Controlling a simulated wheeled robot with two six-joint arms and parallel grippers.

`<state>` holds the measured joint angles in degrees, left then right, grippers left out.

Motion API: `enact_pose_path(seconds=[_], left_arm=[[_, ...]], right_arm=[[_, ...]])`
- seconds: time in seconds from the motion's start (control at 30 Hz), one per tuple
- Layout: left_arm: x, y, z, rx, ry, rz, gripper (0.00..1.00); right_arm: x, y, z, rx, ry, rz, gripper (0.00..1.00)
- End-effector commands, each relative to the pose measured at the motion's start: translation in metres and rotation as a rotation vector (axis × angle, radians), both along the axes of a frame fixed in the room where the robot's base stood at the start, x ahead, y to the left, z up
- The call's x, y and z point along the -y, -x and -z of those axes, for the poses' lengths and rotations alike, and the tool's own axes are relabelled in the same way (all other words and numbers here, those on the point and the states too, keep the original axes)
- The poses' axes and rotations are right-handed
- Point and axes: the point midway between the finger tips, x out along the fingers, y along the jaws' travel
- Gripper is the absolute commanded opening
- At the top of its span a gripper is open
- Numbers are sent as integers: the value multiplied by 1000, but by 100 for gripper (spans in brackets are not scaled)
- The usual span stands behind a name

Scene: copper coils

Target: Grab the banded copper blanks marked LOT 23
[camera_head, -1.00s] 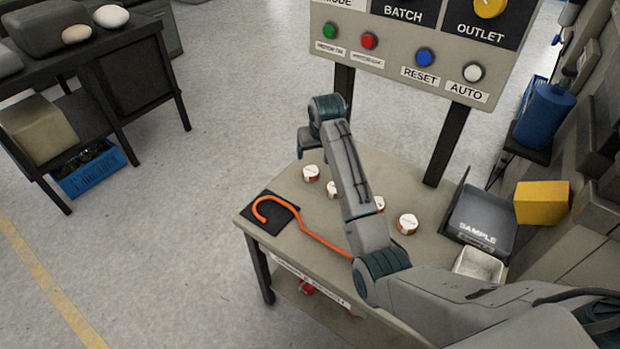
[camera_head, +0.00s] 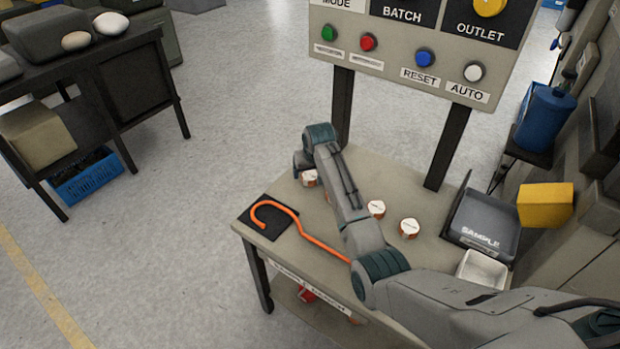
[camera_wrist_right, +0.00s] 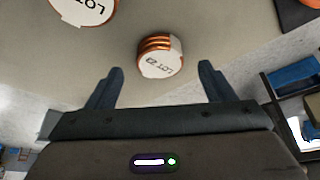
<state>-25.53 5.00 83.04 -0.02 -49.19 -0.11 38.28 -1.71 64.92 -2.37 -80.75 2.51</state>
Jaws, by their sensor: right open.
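Several small copper blanks with white tops stand on the bench. In the head view the leftmost blank (camera_head: 309,179) is beside my right gripper (camera_head: 304,163), another (camera_head: 376,209) and a further one (camera_head: 409,228) stand right of my arm, and one is mostly hidden behind my arm. In the right wrist view, a banded blank (camera_wrist_right: 160,57) with a label reading LOT and a number that looks like 23 lies ahead between the fingers of my open, empty right gripper (camera_wrist_right: 161,72). Another blank (camera_wrist_right: 84,9) marked LOT is cut off at the upper left. My left gripper is out of view.
An orange hooked rod (camera_head: 300,226) lies partly on a black mat (camera_head: 268,229) at the bench's left. A grey SAMPLE tray (camera_head: 482,220), a white bin (camera_head: 482,270) and a yellow block (camera_head: 545,203) are at the right. A button panel (camera_head: 415,50) stands behind the bench.

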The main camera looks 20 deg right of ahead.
Motion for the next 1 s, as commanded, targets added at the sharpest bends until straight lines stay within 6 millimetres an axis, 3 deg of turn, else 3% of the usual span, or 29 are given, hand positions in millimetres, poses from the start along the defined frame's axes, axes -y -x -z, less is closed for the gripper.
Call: enact_pose_path(seconds=[0.13,0.43,0.47,0.73,1.0], left_arm=[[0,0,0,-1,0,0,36],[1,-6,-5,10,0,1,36],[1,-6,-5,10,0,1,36],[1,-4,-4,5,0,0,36],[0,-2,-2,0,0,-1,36]], right_arm=[[0,-7,17,-2,0,0,76],[0,-9,22,1,0,0,76],[0,-9,22,1,0,0,74],[0,-9,22,0,0,0,23],[0,-9,21,1,0,0,23]])
